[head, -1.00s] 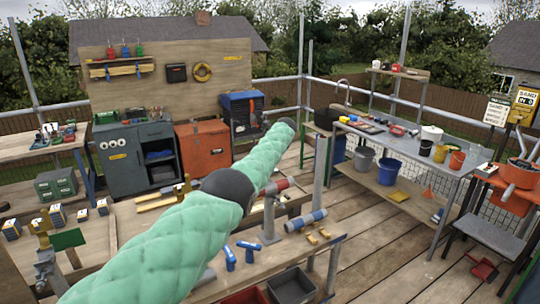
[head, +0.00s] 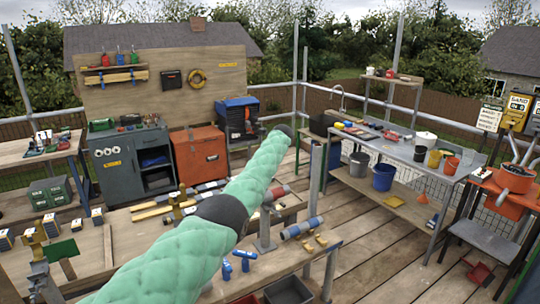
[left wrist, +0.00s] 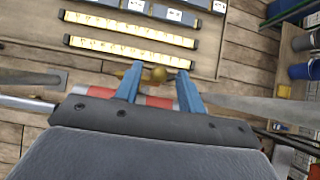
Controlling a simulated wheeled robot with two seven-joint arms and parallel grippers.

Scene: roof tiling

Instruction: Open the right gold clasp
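A gold fitting (head: 178,199) stands on the bench in the middle left of the head view; another (head: 33,238) is at the far left. Two small gold pieces (head: 314,243) lie near the bench's right end. I cannot tell which is the right clasp. My left arm crosses the head view and hides its gripper there. In the left wrist view my left gripper (left wrist: 158,88) is open, its blue fingers on either side of a rounded gold piece (left wrist: 160,74). Gaps show between it and the fingers. A red and grey bar (left wrist: 158,102) lies behind them. My right gripper is out of view.
Yellow strips (left wrist: 130,29) lie on the board beyond the fingers in the left wrist view. Red-grey and blue-grey (head: 301,228) tubes and blue pieces (head: 227,270) are on the bench. A metal table (head: 405,150) stands at the right, with open plank floor before it.

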